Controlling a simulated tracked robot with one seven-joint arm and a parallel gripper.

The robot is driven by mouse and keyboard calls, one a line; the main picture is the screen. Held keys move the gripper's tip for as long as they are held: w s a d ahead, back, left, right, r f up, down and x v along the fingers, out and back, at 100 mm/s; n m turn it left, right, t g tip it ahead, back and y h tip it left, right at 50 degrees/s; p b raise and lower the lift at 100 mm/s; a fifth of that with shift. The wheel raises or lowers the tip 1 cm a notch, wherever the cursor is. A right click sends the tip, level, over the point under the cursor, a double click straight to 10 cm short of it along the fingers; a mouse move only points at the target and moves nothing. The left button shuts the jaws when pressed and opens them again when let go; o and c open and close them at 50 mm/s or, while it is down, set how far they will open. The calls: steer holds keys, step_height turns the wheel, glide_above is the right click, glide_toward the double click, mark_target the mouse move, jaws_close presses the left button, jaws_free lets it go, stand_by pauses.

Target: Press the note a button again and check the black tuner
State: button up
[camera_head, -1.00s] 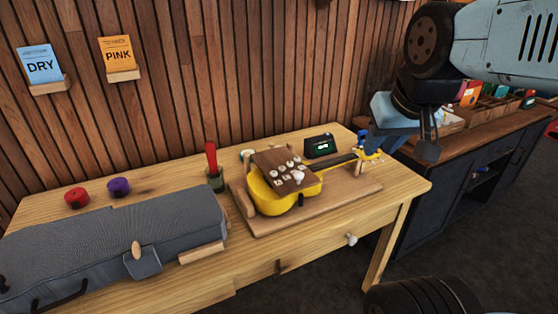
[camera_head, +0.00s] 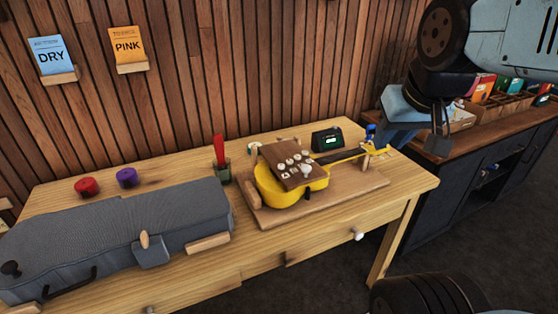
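A yellow ukulele (camera_head: 318,185) lies on a wooden board on the workbench. A brown panel (camera_head: 299,179) with several round white buttons sits over its body. The button letters are too small to read, so I cannot tell which is note A. The black tuner (camera_head: 327,139) stands behind the ukulele, its small lit green screen showing a pale mark that I cannot read. My gripper (camera_head: 415,140) hangs at the upper right, beyond the ukulele's headstock and apart from the buttons. Its fingers are partly hidden and I cannot tell their opening.
A grey case (camera_head: 120,240) fills the bench's left front. Red (camera_head: 87,187) and purple (camera_head: 126,177) rolls lie behind it. A green cup (camera_head: 221,174) with a red-handled tool stands beside the board. A dark cabinet (camera_head: 480,190) stands at right.

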jaws_close()
stand_by(1.5)
